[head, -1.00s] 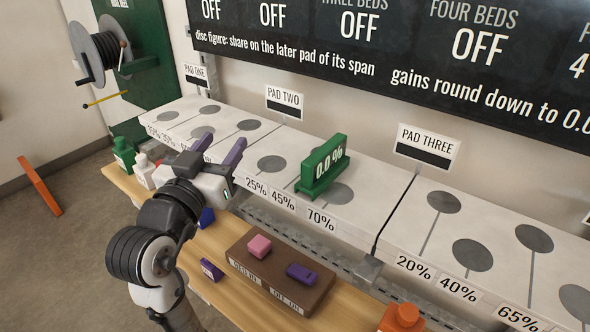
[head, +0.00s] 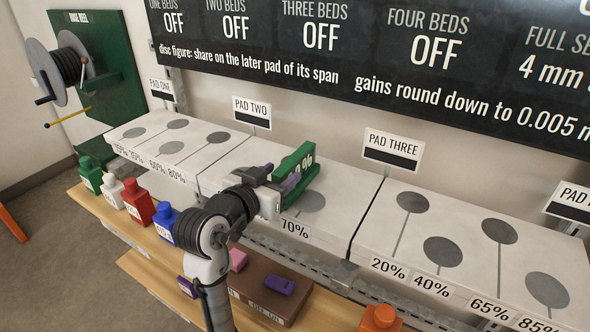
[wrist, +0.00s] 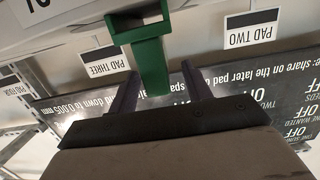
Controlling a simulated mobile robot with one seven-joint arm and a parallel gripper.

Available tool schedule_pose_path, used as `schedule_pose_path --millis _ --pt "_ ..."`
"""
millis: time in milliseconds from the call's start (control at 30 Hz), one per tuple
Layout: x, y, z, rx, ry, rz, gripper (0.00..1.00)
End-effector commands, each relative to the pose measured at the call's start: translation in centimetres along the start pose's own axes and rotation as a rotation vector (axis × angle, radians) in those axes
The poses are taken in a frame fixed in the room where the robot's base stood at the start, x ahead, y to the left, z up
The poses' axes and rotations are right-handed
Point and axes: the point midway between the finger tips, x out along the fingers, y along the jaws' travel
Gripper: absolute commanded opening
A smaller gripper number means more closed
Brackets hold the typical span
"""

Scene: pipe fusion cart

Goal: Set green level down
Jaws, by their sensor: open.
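The green level (head: 306,166) stands on the long white pad two (head: 234,166), by the 70% label; its face is partly hidden by my gripper, with only a "%" sign showing. My gripper (head: 285,182) is open, its purple fingers beside the level. In the wrist view the level's green upright (wrist: 150,66) lies between my two open fingers (wrist: 154,82), with a gap visible on each side.
Pad three (head: 385,225) is empty to the right. A brown block (head: 262,302) with pink and purple pieces sits on the lower wooden shelf. Green, white, red and blue bottles (head: 139,203) stand at left. An orange bottle (head: 380,318) is at the front.

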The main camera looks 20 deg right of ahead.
Motion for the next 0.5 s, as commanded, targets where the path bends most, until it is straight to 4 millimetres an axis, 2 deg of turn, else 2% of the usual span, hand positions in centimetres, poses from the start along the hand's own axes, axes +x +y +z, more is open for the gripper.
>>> schedule_pose_path --millis 100,233,500 --pt "1.9 0.4 -0.2 -0.002 -0.002 0.005 0.49" --pt "3.6 0.3 -0.1 -0.001 -0.001 0.002 0.49" --pt "4.2 0.3 0.1 0.0 0.001 -0.001 0.49"
